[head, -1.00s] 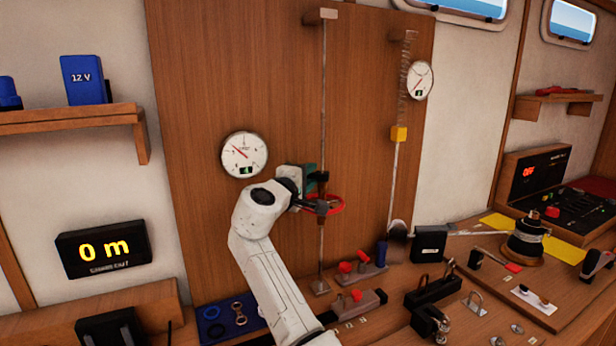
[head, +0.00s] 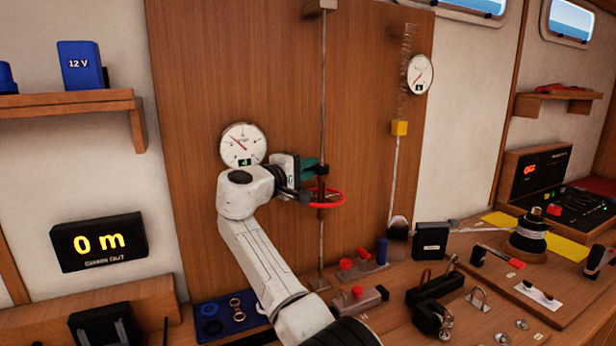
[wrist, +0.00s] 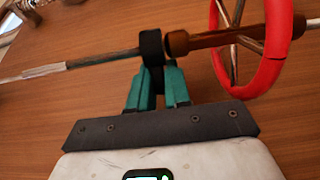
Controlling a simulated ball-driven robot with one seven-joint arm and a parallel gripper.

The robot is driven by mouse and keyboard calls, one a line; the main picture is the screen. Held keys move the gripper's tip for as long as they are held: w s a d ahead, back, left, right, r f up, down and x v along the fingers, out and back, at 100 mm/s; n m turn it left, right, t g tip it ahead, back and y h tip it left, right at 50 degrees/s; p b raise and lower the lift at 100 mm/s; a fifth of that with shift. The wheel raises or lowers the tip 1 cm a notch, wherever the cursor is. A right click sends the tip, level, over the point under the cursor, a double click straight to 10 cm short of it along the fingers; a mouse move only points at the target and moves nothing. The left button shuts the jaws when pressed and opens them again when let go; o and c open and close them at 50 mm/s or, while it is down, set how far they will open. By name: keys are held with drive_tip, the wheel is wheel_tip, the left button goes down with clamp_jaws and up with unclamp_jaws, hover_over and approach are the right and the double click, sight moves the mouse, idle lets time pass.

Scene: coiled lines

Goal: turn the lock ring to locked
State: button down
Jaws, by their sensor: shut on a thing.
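A bright red handwheel (head: 326,197) sits on a thin upright metal rod (head: 323,90) against the wood panel. In the wrist view the red wheel (wrist: 276,45) is close at the upper right, with metal spokes and a brown tapered barrel (wrist: 200,38). A black ring (wrist: 151,46), which looks like the lock ring, sits around the rod at the barrel's end. My gripper (wrist: 158,74) has its teal fingers shut on this black ring, beside the wheel. In the head view my gripper (head: 310,170) is just above the wheel; the ring is hard to make out there. I cannot read any lock marking.
A round gauge (head: 242,144) is on the panel just behind my wrist. A second rod with a yellow block (head: 400,128) stands to the right. Red-knobbed fittings (head: 358,260) and a blue tray (head: 225,312) are on the bench below.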

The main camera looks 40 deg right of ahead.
drive_tip(key=shift+f+g, duration=0.1)
drive_tip(key=shift+g, duration=0.3)
drive_tip(key=c, duration=1.2)
unclamp_jaws()
drive_tip(key=shift+o, duration=0.2)
drive_tip(key=a+b, duration=0.1)
drive_tip(key=a, duration=0.9)
drive_tip(key=shift+s+a+b, duration=0.35)
drive_tip(key=shift+s, duration=0.1)
